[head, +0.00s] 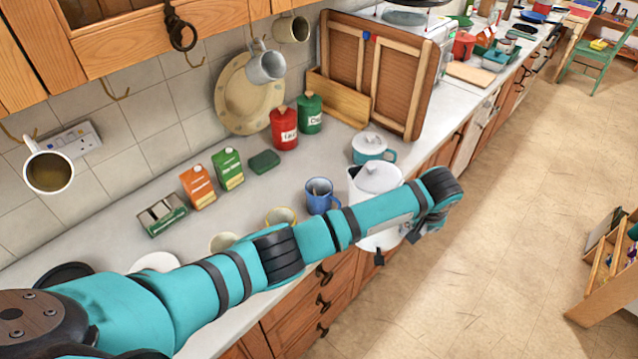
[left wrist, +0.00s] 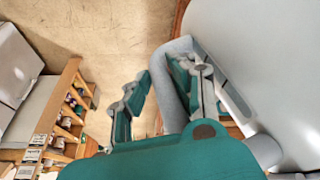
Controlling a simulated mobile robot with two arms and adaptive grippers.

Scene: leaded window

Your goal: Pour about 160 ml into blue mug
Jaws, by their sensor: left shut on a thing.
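The blue mug (head: 320,196) stands upright on the counter, with something dark and thin showing in its mouth. A large white lidded jug (head: 378,179) is just right of it at the counter's front edge, roughly upright. My left forearm crosses in front of the jug, so I cannot tell whether its base rests on the counter. My left gripper (head: 418,230) is on the jug's right side. In the left wrist view its fingers (left wrist: 158,98) are around the jug's pale handle (left wrist: 172,82), beside the white jug body (left wrist: 275,60). My right gripper is out of view.
A teal lidded pot (head: 371,148) stands behind the jug. A yellowish mug (head: 281,216) and a cream one (head: 223,242) are left of the blue mug. Cartons (head: 198,186), red (head: 284,128) and green (head: 309,113) canisters line the wall. Mugs hang above.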

